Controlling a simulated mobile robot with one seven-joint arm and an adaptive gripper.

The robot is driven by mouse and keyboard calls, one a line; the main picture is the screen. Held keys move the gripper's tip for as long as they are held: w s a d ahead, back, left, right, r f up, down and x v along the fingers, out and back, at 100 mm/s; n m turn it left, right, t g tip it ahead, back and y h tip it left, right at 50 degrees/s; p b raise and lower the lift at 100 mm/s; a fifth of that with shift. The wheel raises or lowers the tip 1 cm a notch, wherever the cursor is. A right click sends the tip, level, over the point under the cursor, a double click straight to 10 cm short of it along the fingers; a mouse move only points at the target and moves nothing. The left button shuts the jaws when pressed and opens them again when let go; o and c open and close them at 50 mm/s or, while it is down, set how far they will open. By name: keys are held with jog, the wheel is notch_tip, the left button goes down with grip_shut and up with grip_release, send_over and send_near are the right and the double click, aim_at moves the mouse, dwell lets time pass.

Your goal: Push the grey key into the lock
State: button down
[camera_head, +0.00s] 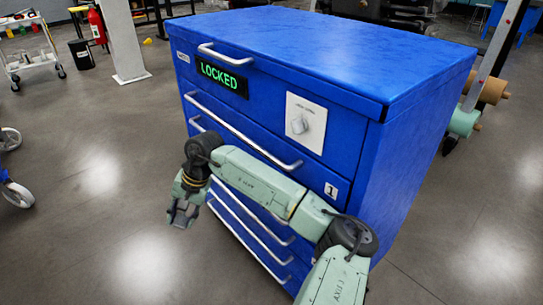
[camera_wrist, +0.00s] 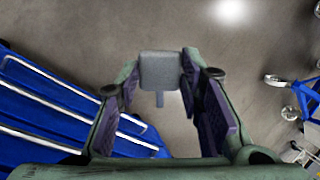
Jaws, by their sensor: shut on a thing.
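The grey key (camera_wrist: 161,71) has a square head and a short narrow stem in the wrist view. My gripper (camera_head: 183,213) is shut on it, with the head between the fingertips. In the head view my gripper hangs pointing down, left of the cabinet's drawers; the key is not clear there. The lock (camera_head: 299,126) is a grey fitting on a white plate (camera_head: 306,107), on the upper right of the blue cabinet's front. The key is apart from the lock. A black display (camera_head: 222,78) reads LOCKED in green.
The blue cabinet (camera_head: 338,50) has several drawers with silver bar handles; my arm crosses in front of them. Open floor lies left of the cabinet. A white trolley (camera_head: 32,57) and a black bin (camera_head: 81,54) stand far back left.

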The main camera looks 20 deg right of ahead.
jog(key=s+d+r+m+t+y+b, duration=0.1)
jog(key=s+d+r+m+t+b, duration=0.15)
jog(key=d+r, duration=0.45)
jog(key=s+d+r+m+t+y+b, duration=0.1)
jog(key=d+r+m+t+y, duration=0.15)
jog(key=r, duration=0.85)
jog(key=s+d+r+m+t+h+b, duration=0.25)
jog(key=s+d+r+t, duration=0.35)
jog(key=s+d+r, duration=0.5)
jog(key=shift+w+d+f+m+p, duration=0.1)
jog(key=shift+w+d+p, duration=0.1)
jog(key=shift+d, duration=0.35)
jog(key=shift+w+d+f+m+p, duration=0.1)
jog(key=shift+d+m+p, duration=0.05)
jog(key=shift+d, duration=0.45)
jog(key=shift+w+d+f+m+p, duration=0.1)
jog(key=shift+d+p, duration=0.1)
jog(key=shift+d, duration=0.35)
jog(key=shift+d+b, duration=0.1)
jog(key=shift+b, duration=0.65)
jog(key=shift+w+d+b, duration=0.25)
jog(key=shift+d+b, duration=0.3)
jog(key=shift+b, duration=0.3)
